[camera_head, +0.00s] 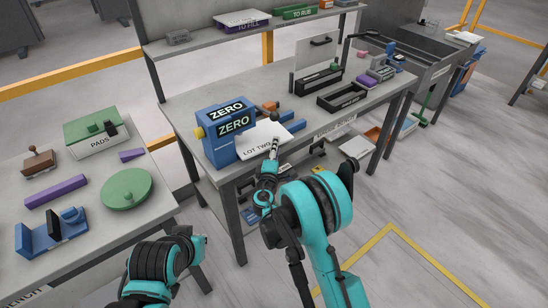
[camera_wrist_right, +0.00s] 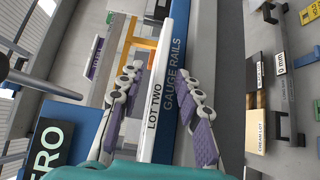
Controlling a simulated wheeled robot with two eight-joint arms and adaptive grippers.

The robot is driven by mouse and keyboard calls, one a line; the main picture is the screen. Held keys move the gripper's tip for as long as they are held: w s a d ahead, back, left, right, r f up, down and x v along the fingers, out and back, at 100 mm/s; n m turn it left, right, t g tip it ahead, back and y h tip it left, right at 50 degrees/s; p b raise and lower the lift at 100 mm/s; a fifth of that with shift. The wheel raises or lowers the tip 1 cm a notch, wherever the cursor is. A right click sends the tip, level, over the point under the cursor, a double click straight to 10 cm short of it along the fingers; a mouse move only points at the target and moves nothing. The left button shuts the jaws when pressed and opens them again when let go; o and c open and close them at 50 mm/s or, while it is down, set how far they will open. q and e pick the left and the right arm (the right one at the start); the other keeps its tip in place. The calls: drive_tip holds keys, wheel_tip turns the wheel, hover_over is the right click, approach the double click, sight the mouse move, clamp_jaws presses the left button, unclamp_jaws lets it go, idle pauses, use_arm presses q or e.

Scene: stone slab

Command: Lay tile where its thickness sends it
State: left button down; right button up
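A white flat piece marked LOT TWO (camera_head: 258,146) lies at the front of the bench beside the blue ZERO gauge block (camera_head: 228,140). In the right wrist view its narrow white face (camera_wrist_right: 154,118) runs alongside the blue gauge rails (camera_wrist_right: 178,75). My right gripper (camera_head: 274,147) is over this piece in the head view. In the wrist view its purple-padded fingers (camera_wrist_right: 163,84) are spread, with the white face and rails seen between them; I cannot tell whether either finger touches. Part of my left arm shows at the lower left; its fingers are not seen.
Two black trays (camera_head: 341,97) (camera_head: 318,80) stand farther back on the bench (camera_head: 190,98). The left table (camera_head: 95,235) holds a PADS box (camera_head: 95,142), a green disc (camera_head: 125,189) and a purple bar (camera_head: 56,191). A raised shelf (camera_head: 210,37) crosses the back.

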drive_tip(key=shift+w+d, duration=0.2)
drive_tip(key=shift+w, duration=0.9)
drive_tip(key=shift+c, duration=0.2)
clamp_jaws()
